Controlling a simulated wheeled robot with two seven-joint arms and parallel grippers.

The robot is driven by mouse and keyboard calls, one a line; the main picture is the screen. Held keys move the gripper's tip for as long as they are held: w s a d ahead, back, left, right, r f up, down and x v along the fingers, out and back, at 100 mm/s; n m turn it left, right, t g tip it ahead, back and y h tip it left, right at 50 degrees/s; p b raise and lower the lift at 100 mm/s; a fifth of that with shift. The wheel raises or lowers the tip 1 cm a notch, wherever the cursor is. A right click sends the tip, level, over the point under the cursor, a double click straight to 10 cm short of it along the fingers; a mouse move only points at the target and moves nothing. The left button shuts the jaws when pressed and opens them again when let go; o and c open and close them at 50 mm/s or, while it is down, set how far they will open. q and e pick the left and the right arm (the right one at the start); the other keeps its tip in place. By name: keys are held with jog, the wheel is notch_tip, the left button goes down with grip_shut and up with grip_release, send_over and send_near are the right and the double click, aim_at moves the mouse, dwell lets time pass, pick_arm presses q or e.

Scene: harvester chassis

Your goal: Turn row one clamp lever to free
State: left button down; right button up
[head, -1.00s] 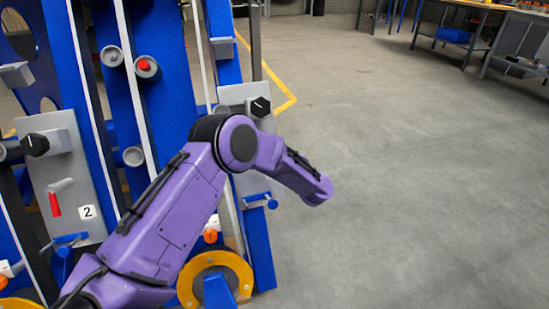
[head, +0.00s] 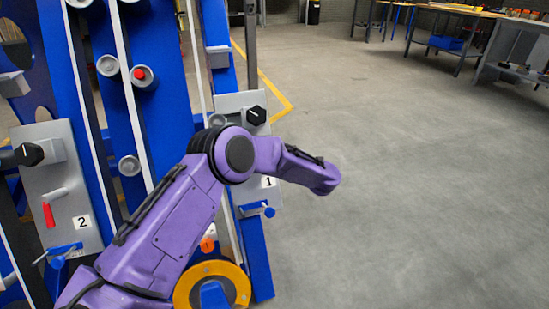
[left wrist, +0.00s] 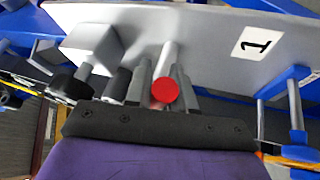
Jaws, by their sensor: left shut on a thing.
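The row one panel (head: 236,102) is a light grey plate with a black knob (head: 257,115) and a "1" label (head: 268,182). My purple left arm covers much of it in the head view, hiding its lever and my left gripper there. In the left wrist view, the row one clamp lever (left wrist: 166,90) is a grey rod with a round red end pointing toward the camera. My left gripper (left wrist: 163,84) has its grey fingers on either side of the lever and is shut on it. The panel (left wrist: 215,45) fills the background there. My right gripper is not in view.
The row two panel (head: 85,242), with its own red lever (head: 48,214), stands at the left. A yellow ring (head: 238,279) sits below my arm. Blue uprights (head: 258,255) frame the panels. Open floor (head: 420,180) lies to the right, with workbenches at the back.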

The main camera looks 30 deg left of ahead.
pick_arm(q)
jog(key=c, duration=1.1)
grip_release()
jog(key=shift+o, duration=0.2)
jog(key=p+v, duration=0.1)
jog(key=v, duration=0.9)
jog(key=shift+d+p, duration=0.3)
jog(key=shift+p, duration=0.05)
